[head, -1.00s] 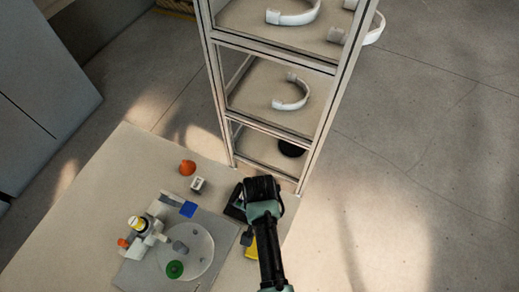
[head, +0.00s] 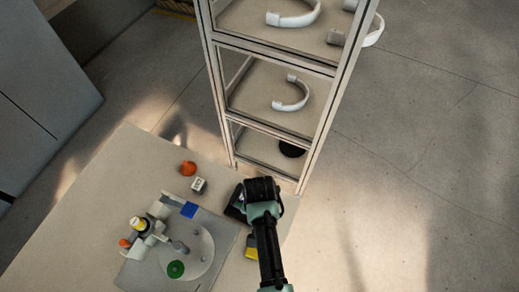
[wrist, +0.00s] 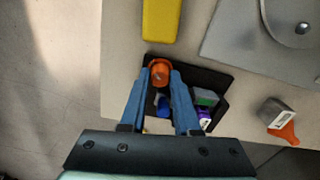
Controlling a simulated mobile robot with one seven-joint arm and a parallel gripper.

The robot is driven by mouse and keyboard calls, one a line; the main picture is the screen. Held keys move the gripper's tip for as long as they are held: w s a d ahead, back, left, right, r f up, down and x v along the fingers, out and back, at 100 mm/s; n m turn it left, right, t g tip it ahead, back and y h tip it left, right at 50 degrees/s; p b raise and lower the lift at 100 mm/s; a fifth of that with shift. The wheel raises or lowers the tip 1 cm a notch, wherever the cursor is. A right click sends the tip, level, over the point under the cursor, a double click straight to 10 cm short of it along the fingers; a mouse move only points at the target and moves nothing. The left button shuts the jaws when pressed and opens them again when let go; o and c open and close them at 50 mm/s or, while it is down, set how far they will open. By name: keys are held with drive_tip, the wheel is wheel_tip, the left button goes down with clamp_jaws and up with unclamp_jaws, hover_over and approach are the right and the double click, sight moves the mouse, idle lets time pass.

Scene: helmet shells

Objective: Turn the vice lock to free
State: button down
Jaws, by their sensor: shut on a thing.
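My gripper (wrist: 161,72) has its two blue fingers closed on an orange round piece (wrist: 160,74) at the edge of a black tray (wrist: 215,80). In the head view my dark gripper (head: 262,190) hides most of that tray (head: 234,203). A fixture on a grey plate (head: 222,238) stands to the left, with a white block (head: 152,238), a yellow and white cylinder (head: 138,224) and a small orange knob (head: 124,243). I cannot tell for sure which part is the vice lock. My gripper is well apart from this fixture.
Blue (wrist: 163,108) and purple (wrist: 205,116) pieces lie in the tray. A yellow block (wrist: 161,18) lies beside it. An orange cone (head: 188,168) and small white box (head: 199,185) stand behind the plate. A shelf frame (head: 222,110) rises at the table's far edge.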

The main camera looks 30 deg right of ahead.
drive_tip(key=n+p, duration=0.1)
drive_tip(key=n, duration=0.3)
drive_tip(key=shift+r+p, duration=0.15)
drive_tip(key=shift+p, duration=0.15)
drive_tip(key=n+p, duration=0.1)
drive_tip(key=n, duration=0.3)
drive_tip(key=n+p, duration=0.1)
drive_tip(key=n, duration=0.3)
drive_tip(key=shift+w+n, duration=0.1)
drive_tip(key=shift+n, duration=2.1)
drive_tip(key=c, duration=0.6)
unclamp_jaws()
drive_tip(key=shift+c, duration=0.2)
wheel_tip(320, 180, up, 13)
